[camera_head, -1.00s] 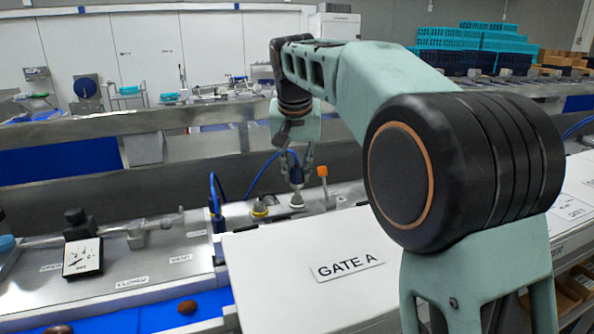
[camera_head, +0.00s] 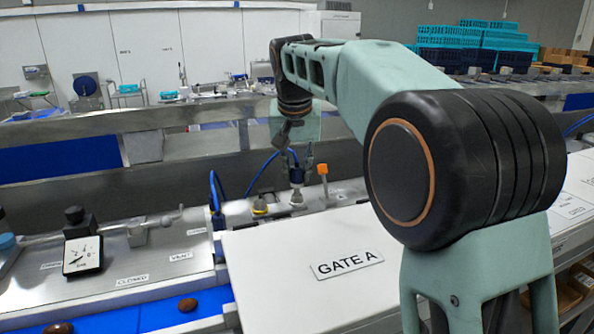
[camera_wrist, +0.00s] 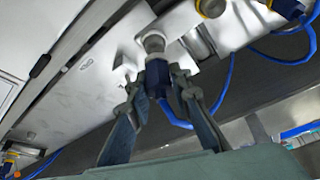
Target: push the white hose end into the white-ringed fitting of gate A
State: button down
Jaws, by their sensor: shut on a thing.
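My gripper (camera_wrist: 160,90) is shut on the dark blue hose end (camera_wrist: 158,77), with a finger on each side. It hangs upright behind the gate A panel in the head view (camera_head: 296,177). The hose end stands in line with the pale, round fitting (camera_wrist: 153,42) and appears to meet it. That fitting also shows below the hose end in the head view (camera_head: 297,199). I cannot tell how deep the hose end sits, and its white marking is not clear. A blue hose (camera_wrist: 176,121) trails from it.
A yellow-ringed fitting (camera_head: 260,206) stands left of the held hose end, and an orange-topped lever (camera_head: 322,170) stands right. Another blue hose end (camera_wrist: 287,6) is at the wrist view's top right. The sloping GATE A panel (camera_head: 290,288) is in front. A gauge (camera_head: 82,255) stands left.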

jog(key=shift+f+b, duration=0.75)
jog(key=shift+f, duration=0.45)
dwell(0.5)
jog(key=c, duration=2.5)
grip_release()
jog(key=shift+o, duration=0.2)
jog(key=o, duration=0.8)
jog(key=shift+o, duration=0.6)
jog(key=shift+o, duration=0.9)
